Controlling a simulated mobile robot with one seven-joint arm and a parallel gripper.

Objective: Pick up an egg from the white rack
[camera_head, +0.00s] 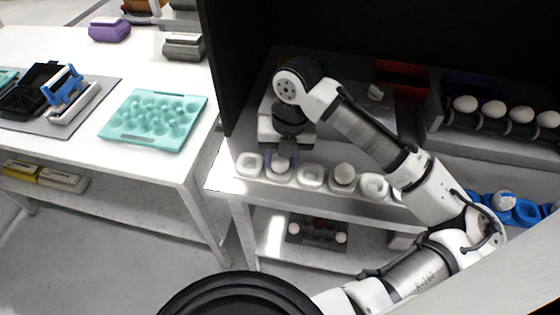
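The white rack (311,177) is a row of white cups along the front edge of the machine's shelf. One white egg (344,172) sits in a cup right of my gripper. Another pale egg (279,165) shows in the second cup from the left, directly below my gripper. My gripper (282,156) points down at that cup, its purplish fingertips at or beside the egg. The fingers are small and dark here, so I cannot tell whether they are closed on it. The leftmost cup (249,164) and the cup between the two eggs look empty.
A teal egg tray (154,121) lies on the white table at left, beside a black-and-blue device (62,92). More eggs (493,109) sit on a roller row at right. A blue rack (525,210) holds a speckled egg. Dark walls enclose the shelf's left and back.

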